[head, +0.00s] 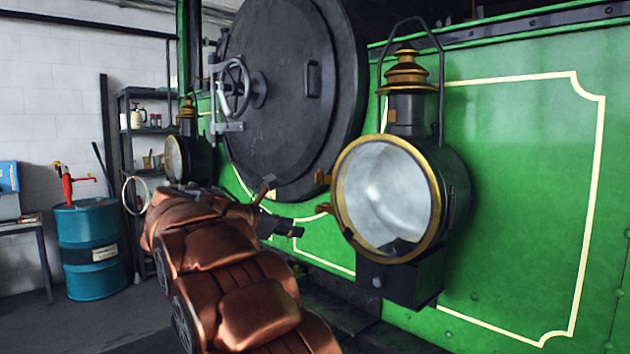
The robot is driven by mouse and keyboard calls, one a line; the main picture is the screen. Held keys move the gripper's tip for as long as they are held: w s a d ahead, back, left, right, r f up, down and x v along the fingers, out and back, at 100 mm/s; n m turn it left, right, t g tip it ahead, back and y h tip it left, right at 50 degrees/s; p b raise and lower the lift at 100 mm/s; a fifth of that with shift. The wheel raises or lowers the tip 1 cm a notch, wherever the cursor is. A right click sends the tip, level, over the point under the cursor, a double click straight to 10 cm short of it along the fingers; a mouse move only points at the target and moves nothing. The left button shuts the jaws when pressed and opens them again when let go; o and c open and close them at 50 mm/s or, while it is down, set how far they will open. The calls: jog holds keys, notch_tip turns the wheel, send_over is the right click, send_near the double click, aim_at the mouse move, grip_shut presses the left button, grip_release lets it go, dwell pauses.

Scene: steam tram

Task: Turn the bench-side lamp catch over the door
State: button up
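Two round lamps with brass rims are mounted on the green front. The near lamp (388,197) is large and at right of centre; its glass door (380,190) faces me. Two small brass fittings, an upper one (321,177) and a lower one (323,208), stick out at its left edge; I cannot tell which is a catch. The far lamp (176,158) is smaller, on the left, toward a bench (22,226); its catch is not discernible. My gripper (279,208) is left of the near lamp, its two dark fingers apart and nothing visible between them.
A large round black door (280,110) with a handwheel (233,88) is behind my arm. A blue drum (88,250) and a shelf rack (142,130) stand at left. Green panel (520,190) fills the right side.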

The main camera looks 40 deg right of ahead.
aim_at(316, 178)
jog(key=w+d+r+n+g+h, duration=0.1)
jog(key=w+d+r+n+h, duration=0.25)
jog(key=r, duration=0.65)
jog(key=shift+m, duration=0.45)
jog(key=shift+w+d+f+p, duration=0.15)
jog(key=shift+d+p, duration=0.15)
jog(key=shift+d, duration=1.6)
jog(key=shift+w+d+r+p, duration=0.1)
jog(key=shift+d+p, duration=0.15)
jog(key=shift+d, duration=1.65)
jog(key=shift+c, duration=0.2)
jog(key=shift+f, duration=0.1)
grip_shut()
